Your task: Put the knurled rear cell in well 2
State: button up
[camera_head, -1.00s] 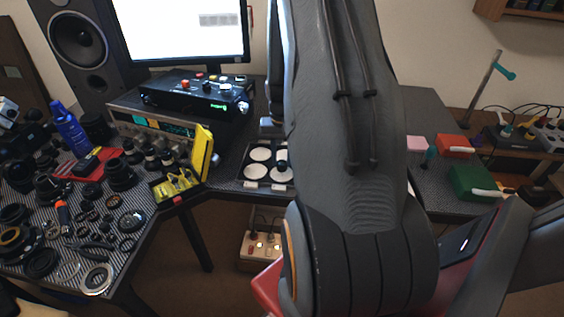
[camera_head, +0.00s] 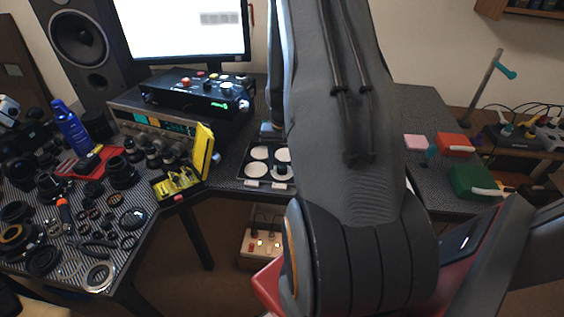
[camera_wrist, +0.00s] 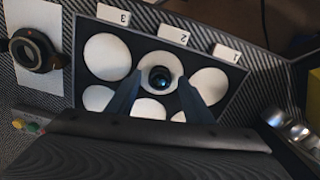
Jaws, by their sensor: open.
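The knurled rear cell (camera_wrist: 161,77) is a small dark ring-shaped part with a glassy centre. In the wrist view it sits on the white pad of the well behind label 2 (camera_wrist: 173,35). In the head view a small dark part (camera_head: 282,169) shows on a front pad of the tray. The black tray (camera_wrist: 88,28) has several round white wells, with labels 1, 2 and 3 along one edge. My gripper (camera_wrist: 160,80) is open, its two dark fingers on either side of the cell, with visible gaps. The gripper is hidden behind my arm in the head view.
A black ring-shaped lens part (camera_wrist: 36,50) lies on a white card beside the tray. Shiny cylindrical parts (camera_wrist: 290,128) stand on the other side. In the head view a yellow case (camera_head: 202,152) stands left of the tray, and many lens parts crowd the left bench.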

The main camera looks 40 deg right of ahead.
aim_at(282, 166)
notch_tip(282, 166, up, 12)
jog(key=b, duration=0.3)
jog(key=s+a+r+n, duration=0.1)
jog(key=s+a+n, duration=0.1)
jog(key=a, duration=0.7)
jog(key=s+a+r+n, duration=0.1)
jog(key=s+a+n, duration=0.2)
jog(key=a, duration=0.7)
jog(key=s+a+r+n+t, duration=0.1)
jog(key=s+a+n, duration=0.2)
jog(key=a, duration=0.6)
jog(key=shift+s+a+r, duration=0.25)
jog(key=shift+s+r, duration=0.15)
jog(key=shift+s, duration=0.25)
